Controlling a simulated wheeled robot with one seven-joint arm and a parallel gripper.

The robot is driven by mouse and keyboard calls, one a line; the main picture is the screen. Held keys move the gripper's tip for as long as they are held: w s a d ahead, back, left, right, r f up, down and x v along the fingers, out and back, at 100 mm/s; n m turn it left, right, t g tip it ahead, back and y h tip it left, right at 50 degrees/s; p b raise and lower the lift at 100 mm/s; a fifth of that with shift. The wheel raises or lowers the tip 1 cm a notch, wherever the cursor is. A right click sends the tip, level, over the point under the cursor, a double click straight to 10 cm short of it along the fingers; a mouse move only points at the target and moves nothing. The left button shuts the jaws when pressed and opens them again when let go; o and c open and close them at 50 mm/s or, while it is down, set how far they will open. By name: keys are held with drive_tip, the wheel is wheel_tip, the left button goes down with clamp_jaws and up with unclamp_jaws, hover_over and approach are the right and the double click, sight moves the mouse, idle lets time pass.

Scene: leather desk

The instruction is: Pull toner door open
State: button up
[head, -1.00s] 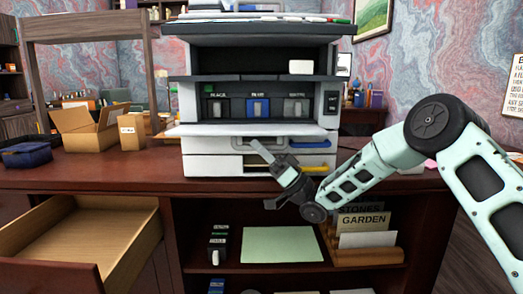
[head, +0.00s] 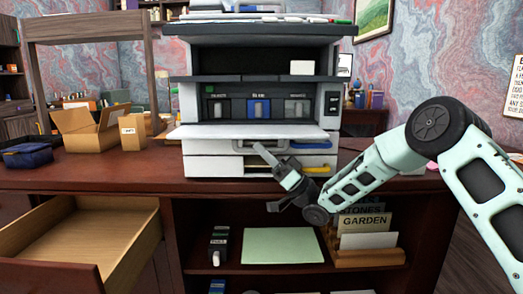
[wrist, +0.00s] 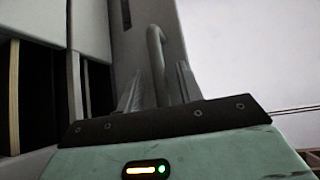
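The toner door (head: 225,131) is a pale flap on the front of the printer. It is folded down to nearly level, below the toner bay with its black, blue and grey cartridges (head: 258,108). A grey loop handle (wrist: 157,60) is on the door. My gripper (head: 262,150) is at the door's front edge, right by this handle. In the wrist view its two fingers (wrist: 160,90) stand apart, one on each side of the handle bar, with what look like narrow gaps. Whether either finger touches the bar is hard to tell.
Paper drawers (head: 212,166) with a blue and a yellow part lie under the door. An open wooden drawer (head: 85,240) juts out at the left. An open carton (head: 92,130) and a small box (head: 132,132) stand on the desk. A shelf (head: 268,245) below holds stationery.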

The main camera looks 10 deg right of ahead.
drive_tip(key=v, duration=1.6)
drive_tip(key=shift+d+f+p, duration=0.2)
drive_tip(key=shift+d+p, duration=0.1)
drive_tip(key=shift+p, duration=0.05)
drive_tip(key=shift+s, duration=0.1)
